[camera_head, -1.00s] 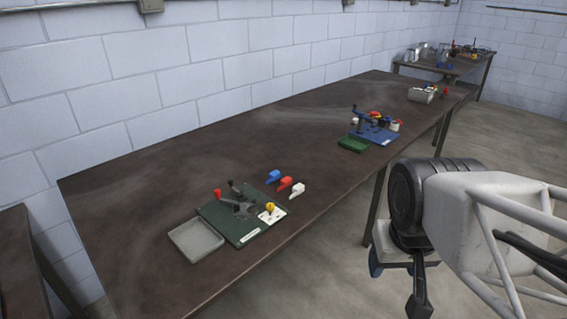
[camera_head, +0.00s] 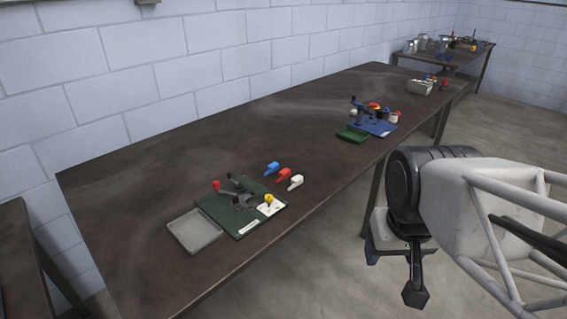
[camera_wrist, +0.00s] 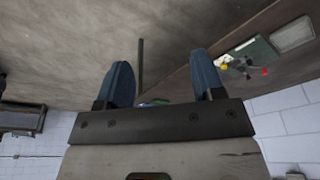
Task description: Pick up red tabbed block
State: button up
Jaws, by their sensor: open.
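The red tabbed block (camera_head: 284,175) lies on the dark table (camera_head: 150,165), between the blue tabbed block (camera_head: 272,168) and the white tabbed block (camera_head: 296,182). All three stand in a row just past the right corner of the green fixture board (camera_head: 240,220). My gripper is open and empty; in the wrist view its two blue fingers (camera_wrist: 164,84) are spread apart. In the head view the arm's end is off the table's front edge, to the right of the blocks and well away from them. I cannot pick out the red block in the wrist view.
A grey tray (camera_head: 195,232) lies left of the fixture board, which carries a red-knobbed lever and a yellow knob (camera_head: 268,199). Table between the two groups is clear.

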jog(key=w+a+r+m, duration=0.2)
jog(key=w+r, duration=0.1)
jog(key=w, duration=1.4)
jog(key=m+g, duration=0.3)
jog(key=m, duration=0.4)
send_over(284, 172)
jog(key=f, duration=2.1)
jog(key=shift+d+f, duration=0.2)
jog(key=shift+w+a+f, duration=0.1)
jog(key=shift+w+f, duration=0.05)
jog(key=shift+f, duration=0.05)
jog(key=shift+f, duration=0.1)
jog(key=shift+f, duration=1.2)
jog(key=shift+f, duration=0.1)
